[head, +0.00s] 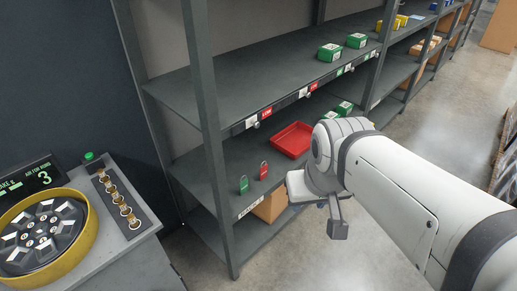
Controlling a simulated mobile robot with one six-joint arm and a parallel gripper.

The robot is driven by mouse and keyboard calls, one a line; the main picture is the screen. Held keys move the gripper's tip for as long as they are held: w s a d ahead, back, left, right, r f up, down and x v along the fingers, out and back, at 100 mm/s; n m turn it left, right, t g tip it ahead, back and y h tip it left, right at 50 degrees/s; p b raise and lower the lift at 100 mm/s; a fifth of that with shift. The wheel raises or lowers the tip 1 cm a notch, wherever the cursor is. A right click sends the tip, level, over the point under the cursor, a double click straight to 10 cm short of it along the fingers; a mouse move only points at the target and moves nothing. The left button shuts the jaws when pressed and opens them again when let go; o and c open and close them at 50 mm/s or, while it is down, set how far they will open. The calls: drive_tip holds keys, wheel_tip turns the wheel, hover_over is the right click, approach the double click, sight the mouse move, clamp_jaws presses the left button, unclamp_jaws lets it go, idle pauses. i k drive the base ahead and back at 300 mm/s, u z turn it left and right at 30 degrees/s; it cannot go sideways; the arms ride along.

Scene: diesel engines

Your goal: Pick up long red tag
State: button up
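I cannot tell from this view how long the red tag is compared with other tags. My gripper (337,226) hangs in front of the shelf, to the right of and apart from both tags. Only part of its fingers shows, so its opening is hidden, and I see nothing held in it.
A red tray (293,139) lies on the same shelf behind the tags. Green boxes (330,52) stand on the upper shelf. A cardboard box (270,205) sits on the lower shelf. A grey console (130,225) stands at the left. The floor before the shelves is clear.

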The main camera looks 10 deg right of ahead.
sight(263, 170)
drive_tip(key=i, duration=0.9)
drive_tip(key=u, duration=0.05)
